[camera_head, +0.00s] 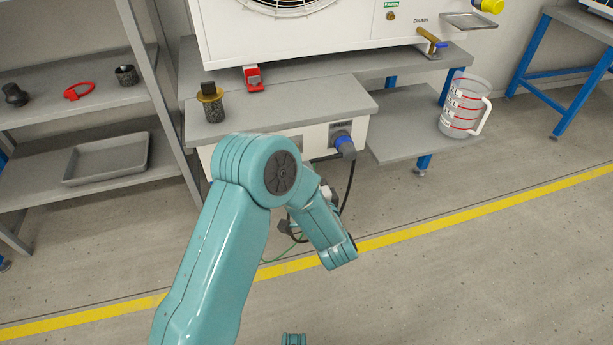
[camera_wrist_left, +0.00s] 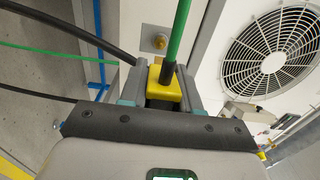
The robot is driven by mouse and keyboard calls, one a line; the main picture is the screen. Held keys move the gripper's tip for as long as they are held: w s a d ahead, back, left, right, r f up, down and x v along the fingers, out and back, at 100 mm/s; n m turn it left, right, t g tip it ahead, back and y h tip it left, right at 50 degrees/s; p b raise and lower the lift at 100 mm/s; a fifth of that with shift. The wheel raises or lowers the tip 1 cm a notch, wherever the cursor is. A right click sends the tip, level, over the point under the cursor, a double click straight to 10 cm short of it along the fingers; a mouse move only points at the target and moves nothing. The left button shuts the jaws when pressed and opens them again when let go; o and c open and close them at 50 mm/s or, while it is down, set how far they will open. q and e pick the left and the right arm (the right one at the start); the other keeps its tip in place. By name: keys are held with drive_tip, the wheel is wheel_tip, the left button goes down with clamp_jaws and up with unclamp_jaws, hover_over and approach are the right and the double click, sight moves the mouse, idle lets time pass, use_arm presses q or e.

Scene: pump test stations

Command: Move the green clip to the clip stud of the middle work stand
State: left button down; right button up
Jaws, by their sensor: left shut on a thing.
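My left gripper (camera_wrist_left: 164,84) is shut on a yellow clip body (camera_wrist_left: 167,80) with a black sleeve and a green cable (camera_wrist_left: 181,32), which I take for the green clip. Its jaw end is hidden. Just beyond the fingers in the left wrist view, a brass stud (camera_wrist_left: 160,41) sits on a square metal plate on a pale panel; I cannot tell whether the clip touches it. In the head view, my arm hides most of the gripper and the clip in front of the low white cabinet (camera_head: 352,132). My right gripper is out of view.
Black cables (camera_wrist_left: 75,32) run beside the gripper. A blue plug (camera_head: 344,143) with a hanging cable is on the cabinet front. A large fan unit (camera_head: 310,35) stands behind, with a brass stud (camera_head: 391,16) under an EARTH label. A jug (camera_head: 463,108) stands on the right shelf.

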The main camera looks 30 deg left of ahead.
use_arm(q)
drive_tip(key=x, duration=0.5)
drive_tip(key=shift+w+a+b, duration=0.2)
drive_tip(key=shift+a+b, duration=0.1)
drive_tip(key=shift+b, duration=0.1)
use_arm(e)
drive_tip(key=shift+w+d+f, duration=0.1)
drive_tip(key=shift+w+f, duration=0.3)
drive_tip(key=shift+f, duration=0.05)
use_arm(q)
drive_tip(key=shift+p, duration=0.5)
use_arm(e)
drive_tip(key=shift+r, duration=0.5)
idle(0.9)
use_arm(q)
drive_tip(key=shift+w+a, duration=0.35)
drive_tip(key=shift+a, duration=0.05)
idle(0.5)
drive_tip(key=c, duration=0.7)
unclamp_jaws()
drive_tip(key=shift+c, duration=0.2)
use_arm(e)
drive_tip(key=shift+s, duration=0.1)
